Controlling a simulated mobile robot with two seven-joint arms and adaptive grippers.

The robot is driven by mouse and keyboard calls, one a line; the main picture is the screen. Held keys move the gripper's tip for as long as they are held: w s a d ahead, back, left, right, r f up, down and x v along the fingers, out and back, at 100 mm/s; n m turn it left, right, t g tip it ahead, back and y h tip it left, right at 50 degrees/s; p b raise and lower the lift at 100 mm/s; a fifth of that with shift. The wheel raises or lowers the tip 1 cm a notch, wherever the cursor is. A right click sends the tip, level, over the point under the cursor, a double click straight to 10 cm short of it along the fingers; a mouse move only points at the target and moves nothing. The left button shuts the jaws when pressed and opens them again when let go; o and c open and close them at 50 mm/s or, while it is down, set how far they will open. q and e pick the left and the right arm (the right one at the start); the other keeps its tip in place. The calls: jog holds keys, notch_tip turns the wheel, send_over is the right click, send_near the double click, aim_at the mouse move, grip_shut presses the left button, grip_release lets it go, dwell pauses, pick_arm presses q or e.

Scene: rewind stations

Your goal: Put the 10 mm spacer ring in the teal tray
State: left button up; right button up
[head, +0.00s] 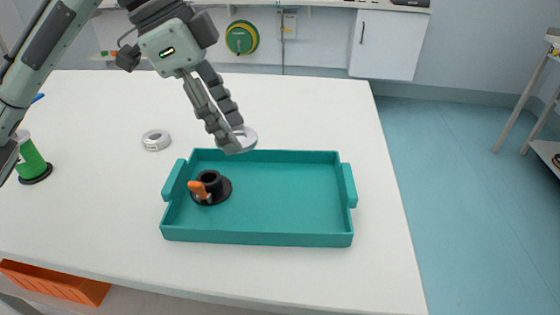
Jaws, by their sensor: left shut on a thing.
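My left gripper (232,147) is shut on a pale grey ring (246,138), held at the far edge of the teal tray (290,239). The fingers cover part of this ring, and I cannot read its size. Another grey-white ring (156,140) lies flat on the table, left of the tray. The tray holds a black flanged piece with an orange clip (211,187) in its left part; the rest of its floor is bare.
The white table (310,110) has free room behind and right of the tray. A green spool on a black base (34,164) stands at the left. An orange bin (55,283) sits below the front edge. A white cabinet (388,45) stands behind.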

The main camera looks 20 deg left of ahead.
pick_arm(q)
send_near(309, 201)
jog(key=shift+w+d+f, duration=0.35)
jog(key=shift+d+f, duration=0.1)
jog(key=shift+d, duration=0.25)
jog(key=shift+w+d+f, duration=0.15)
jog(key=shift+d+f, duration=0.2)
jog(key=shift+d, duration=0.1)
jog(key=shift+f+b, duration=0.3)
jog(key=shift+f, duration=0.05)
notch_tip(309, 201, down, 3)
jog(key=shift+f, duration=0.15)
jog(key=o, duration=1.2)
jog(key=shift+f, duration=0.1)
jog(key=shift+c, duration=0.2)
pick_arm(e)
jog(key=shift+s+r, duration=0.55)
jog(key=shift+r, duration=0.25)
